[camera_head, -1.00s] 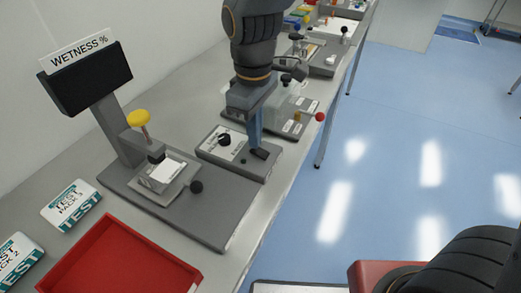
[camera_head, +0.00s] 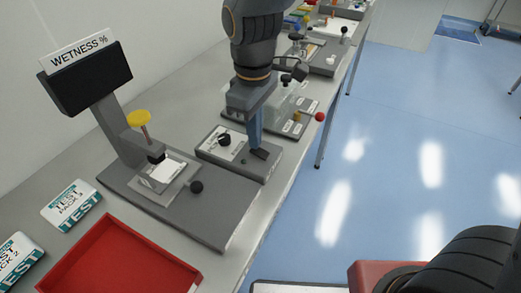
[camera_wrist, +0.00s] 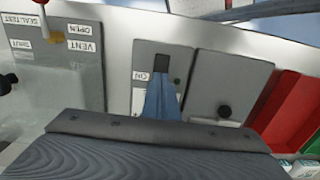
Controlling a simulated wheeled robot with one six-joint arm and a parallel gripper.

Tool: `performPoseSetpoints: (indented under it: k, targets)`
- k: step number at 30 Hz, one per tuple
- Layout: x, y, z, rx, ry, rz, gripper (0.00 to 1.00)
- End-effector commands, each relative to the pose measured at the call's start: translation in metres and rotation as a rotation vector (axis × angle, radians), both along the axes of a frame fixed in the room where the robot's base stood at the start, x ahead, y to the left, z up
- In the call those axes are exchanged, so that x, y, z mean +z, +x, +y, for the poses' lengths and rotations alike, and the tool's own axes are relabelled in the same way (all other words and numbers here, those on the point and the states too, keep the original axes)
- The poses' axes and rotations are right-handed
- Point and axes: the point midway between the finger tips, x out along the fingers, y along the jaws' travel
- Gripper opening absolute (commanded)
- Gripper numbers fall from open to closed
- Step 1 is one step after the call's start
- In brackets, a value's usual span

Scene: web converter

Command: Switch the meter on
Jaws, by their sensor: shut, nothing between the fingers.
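The meter is a grey stand with a blank dark screen (camera_head: 88,79) under a "WETNESS %" sign. My gripper (camera_head: 258,152) is shut and empty, pointing down at the right part of that box. In the wrist view, the gripper (camera_wrist: 161,75) ends at a dark square area next to an "ON" label (camera_wrist: 141,76). The fingers cover the switch area. I cannot tell whether they touch it or how the switch is set.
A yellow-knobbed press (camera_head: 139,118) stands over the meter base. A red tray (camera_head: 105,222) and white test packs (camera_head: 71,205) lie in front. Behind my gripper is a clear-covered unit with a red ball lever (camera_head: 320,117). The bench edge drops to the blue floor at right.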

Motion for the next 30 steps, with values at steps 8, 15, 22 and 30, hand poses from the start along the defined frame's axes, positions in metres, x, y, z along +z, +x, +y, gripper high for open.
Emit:
performPoseSetpoints:
  k: [8,15,22,30]
  targets:
    - [-0.0001,0.0,0.0,0.0,0.0,0.0,0.0]
    - [-0.0025,0.0,-0.0001,0.0,0.0,0.0,0.0]
    - [-0.0057,-0.0001,-0.0001,0.0,-0.001,0.0,0.0]
    - [-0.0094,-0.0001,0.0,0.0,-0.001,0.0,0.0]
